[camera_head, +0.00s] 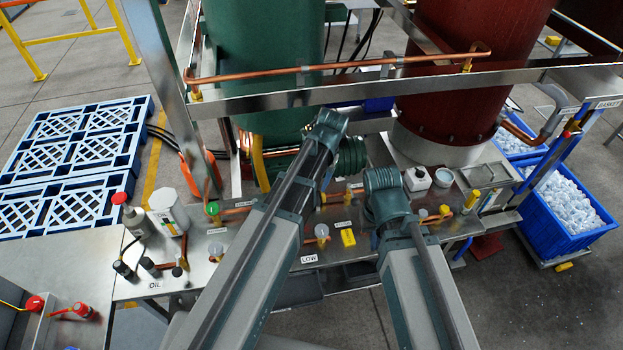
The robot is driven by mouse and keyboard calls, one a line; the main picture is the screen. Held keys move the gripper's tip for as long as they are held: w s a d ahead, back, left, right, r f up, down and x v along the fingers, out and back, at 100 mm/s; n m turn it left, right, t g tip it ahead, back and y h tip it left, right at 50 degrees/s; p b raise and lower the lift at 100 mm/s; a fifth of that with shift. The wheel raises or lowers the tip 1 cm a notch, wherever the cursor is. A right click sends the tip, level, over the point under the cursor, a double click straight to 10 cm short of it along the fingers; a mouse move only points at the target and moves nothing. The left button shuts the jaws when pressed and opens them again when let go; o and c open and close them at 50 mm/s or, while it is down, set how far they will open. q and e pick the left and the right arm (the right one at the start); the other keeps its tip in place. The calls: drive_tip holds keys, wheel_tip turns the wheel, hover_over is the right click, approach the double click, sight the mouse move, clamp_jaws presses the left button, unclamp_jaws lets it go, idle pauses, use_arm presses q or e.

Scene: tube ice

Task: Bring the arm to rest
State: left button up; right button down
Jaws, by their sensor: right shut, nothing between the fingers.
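My right arm (425,285) rises from the bottom edge, right of centre, to a ribbed teal joint (385,190) over the metal bench. My right gripper is shut and empty; its fingertips are hard to pick out against the arm. My left arm (255,245) slants up from the bottom edge to a teal joint (330,125) near the green tank. I cannot make out the left gripper's fingers. Neither arm is seen carrying anything.
A green tank (262,65) and a dark red tank (465,75) stand behind a metal rail (350,90) with a copper pipe. Valves and a white bottle (168,212) crowd the bench (210,250). A blue basket (540,215) holds ice at right; blue pallets (75,165) lie at left.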

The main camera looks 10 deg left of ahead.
use_arm(q)
drive_tip(key=shift+d+r+p, duration=0.2)
drive_tip(key=shift+r+p, duration=0.3)
drive_tip(key=shift+r, duration=0.5)
use_arm(e)
wheel_tip(320, 180, up, 2)
use_arm(q)
drive_tip(key=s+d+f+m+b, duration=0.1)
drive_tip(key=s+d+f+b, duration=0.2)
drive_tip(key=s+f+b, duration=0.3)
drive_tip(key=s+d+f+m+h+b, duration=0.1)
drive_tip(key=s+d+f+b, duration=0.2)
drive_tip(key=s+f+b, duration=0.3)
drive_tip(key=s, duration=0.4)
drive_tip(key=shift+d+f+g, duration=0.15)
drive_tip(key=shift+d+g, duration=0.15)
use_arm(e)
wheel_tip(320, 180, down, 12)
use_arm(q)
drive_tip(key=shift+s, duration=0.1)
